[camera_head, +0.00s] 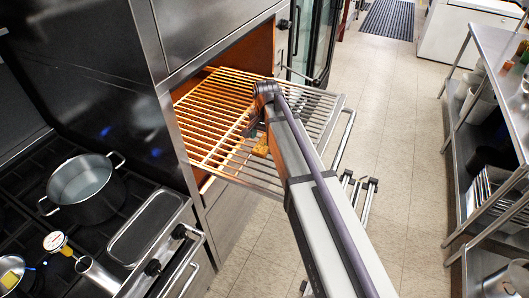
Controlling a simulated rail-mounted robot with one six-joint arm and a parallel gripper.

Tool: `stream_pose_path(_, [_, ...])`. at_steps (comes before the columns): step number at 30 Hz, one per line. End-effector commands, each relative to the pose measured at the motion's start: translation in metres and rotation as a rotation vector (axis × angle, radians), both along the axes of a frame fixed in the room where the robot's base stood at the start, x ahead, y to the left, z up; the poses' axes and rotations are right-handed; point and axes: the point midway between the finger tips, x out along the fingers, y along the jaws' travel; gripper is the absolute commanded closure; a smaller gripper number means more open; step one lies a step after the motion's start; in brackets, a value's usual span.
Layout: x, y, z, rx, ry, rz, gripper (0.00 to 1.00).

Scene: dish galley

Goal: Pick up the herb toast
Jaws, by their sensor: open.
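A small golden-brown piece, which looks like the herb toast (261,149), lies on the pulled-out wire rack (215,105) of the oven, near its middle. My arm covers part of the rack just to its right. My gripper (252,128) is a small dark shape at the far end of my arm, over the rack and close beyond the toast. It is open and appears apart from the toast. Its fingertips are too small to make out clearly, and the gap between them and the toast is hard to judge.
The oven cavity (262,50) glows orange behind the rack. A lowered door with a long handle (344,140) borders it on the right. A stove with a steel pot (85,188) stands at left. Steel shelving (480,130) with dishes stands at right. The tiled floor (385,110) between is clear.

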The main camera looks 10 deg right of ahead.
Motion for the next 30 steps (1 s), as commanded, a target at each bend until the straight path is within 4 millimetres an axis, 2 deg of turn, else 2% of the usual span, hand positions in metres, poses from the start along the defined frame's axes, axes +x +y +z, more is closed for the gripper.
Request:
stream_pose_path(1, [0.0003,0.0001,-0.0191,0.000,0.000,0.000,0.14])
stream_pose_path(2, [0.0004,0.0000,-0.0213,0.000,0.000,0.000,0.14])
stream_pose_path(9, [0.0003,0.0001,-0.0173,0.000,0.000,0.000,0.14])
stream_pose_path(27, [0.0005,0.0001,-0.0173,0.000,0.000,0.000,0.71])
stream_pose_path(30, [0.0005,0.0001,-0.0173,0.000,0.000,0.000,0.71])
